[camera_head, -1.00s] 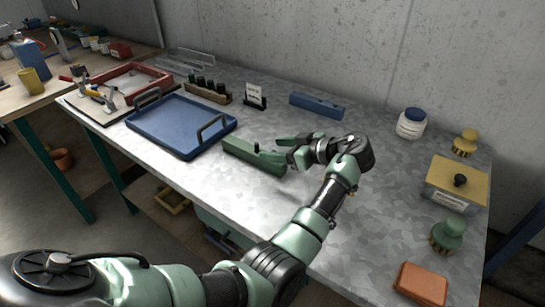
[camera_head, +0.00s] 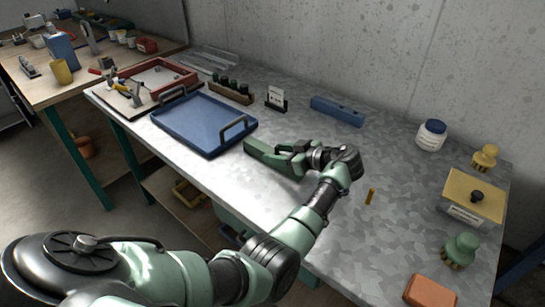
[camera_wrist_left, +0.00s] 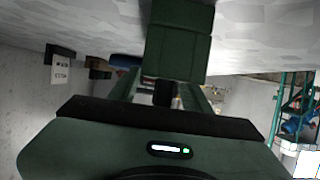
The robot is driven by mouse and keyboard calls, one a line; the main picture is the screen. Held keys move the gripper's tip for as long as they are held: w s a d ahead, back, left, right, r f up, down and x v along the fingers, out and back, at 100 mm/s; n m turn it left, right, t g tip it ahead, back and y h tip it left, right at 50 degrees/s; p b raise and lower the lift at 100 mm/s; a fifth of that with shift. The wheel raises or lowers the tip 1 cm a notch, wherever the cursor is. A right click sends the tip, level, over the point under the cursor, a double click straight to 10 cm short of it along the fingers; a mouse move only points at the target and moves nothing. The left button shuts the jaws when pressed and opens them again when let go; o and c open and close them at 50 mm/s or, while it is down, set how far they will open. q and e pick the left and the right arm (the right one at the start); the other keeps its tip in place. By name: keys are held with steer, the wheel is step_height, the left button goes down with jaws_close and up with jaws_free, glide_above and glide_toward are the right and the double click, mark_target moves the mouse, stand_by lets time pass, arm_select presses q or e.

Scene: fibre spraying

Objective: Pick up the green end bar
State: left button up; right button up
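The green end bar (camera_head: 265,153) lies on the grey metal table, just right of the blue tray, in the head view. My left gripper (camera_head: 291,153) is low at the bar's right end, and its fingers hide part of that end. In the left wrist view a dark green block, likely the bar (camera_wrist_left: 180,42), fills the top middle. The two fingers of the left gripper (camera_wrist_left: 164,92) stand apart there, with a dark piece between them. I see a gap beside this piece, so the fingers look open. My right gripper is in neither view.
The blue tray (camera_head: 160,121) with raised handles stands close left of the bar. A blue bar (camera_head: 337,110), a small sign (camera_head: 276,99) and a bottle rack (camera_head: 231,91) stand behind. The table between is clear.

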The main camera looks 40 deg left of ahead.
arm_select(q)
jaws_close()
steer(key=shift+r, duration=0.1)
